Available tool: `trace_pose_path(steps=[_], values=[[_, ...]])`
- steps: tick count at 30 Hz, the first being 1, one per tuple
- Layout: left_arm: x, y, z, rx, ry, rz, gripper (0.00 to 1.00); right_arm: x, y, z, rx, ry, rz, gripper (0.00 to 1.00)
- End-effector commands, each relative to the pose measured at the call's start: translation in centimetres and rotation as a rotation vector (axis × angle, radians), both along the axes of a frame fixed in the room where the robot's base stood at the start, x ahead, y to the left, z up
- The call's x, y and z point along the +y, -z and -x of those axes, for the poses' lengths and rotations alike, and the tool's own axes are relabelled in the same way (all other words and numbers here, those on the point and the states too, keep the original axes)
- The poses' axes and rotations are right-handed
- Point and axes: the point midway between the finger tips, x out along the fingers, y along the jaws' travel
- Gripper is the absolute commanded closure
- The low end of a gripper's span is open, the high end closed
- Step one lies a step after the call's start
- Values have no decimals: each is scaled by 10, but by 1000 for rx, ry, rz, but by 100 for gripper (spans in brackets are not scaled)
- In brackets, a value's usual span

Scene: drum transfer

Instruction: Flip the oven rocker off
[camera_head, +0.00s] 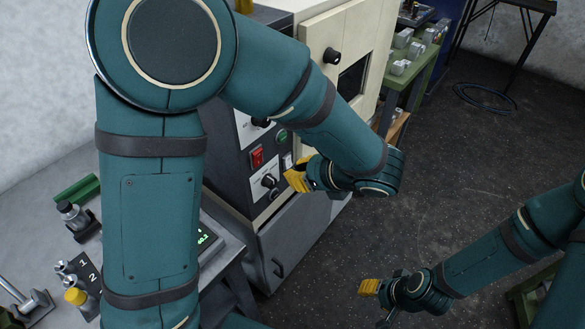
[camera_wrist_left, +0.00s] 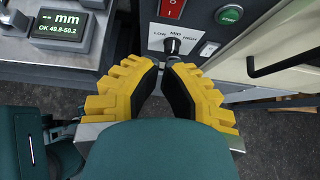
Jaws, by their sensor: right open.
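My left gripper (camera_head: 296,176) is close in front of this panel, to the right of and below the rocker in the head view. Its yellow fingers (camera_wrist_left: 162,68) are apart with nothing between them, below the rocker in the wrist view. My right gripper (camera_head: 376,303) is open and empty over the floor at the lower right.
A cabinet handle (camera_wrist_left: 285,63) sticks out at the right. A bench with a display (camera_wrist_left: 62,30) stands at the left. The floor (camera_head: 460,190) at the right has free room.

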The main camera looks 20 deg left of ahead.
Motion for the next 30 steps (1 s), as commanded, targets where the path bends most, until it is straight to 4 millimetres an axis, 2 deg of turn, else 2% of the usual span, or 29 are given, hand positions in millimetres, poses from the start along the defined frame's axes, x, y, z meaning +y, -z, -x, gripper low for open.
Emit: trace_pose_path(steps=[12, 19, 30], values=[[62, 51, -20, 3, -3, 0, 100, 1, 15, 4, 10, -8, -2, 53], [89, 43, -31, -1, -3, 2, 100, 1, 14, 5, 11, -8, -2, 53], [96, 41, -33, 0, 0, 0, 100, 1, 14, 5, 11, -8, -2, 53]])
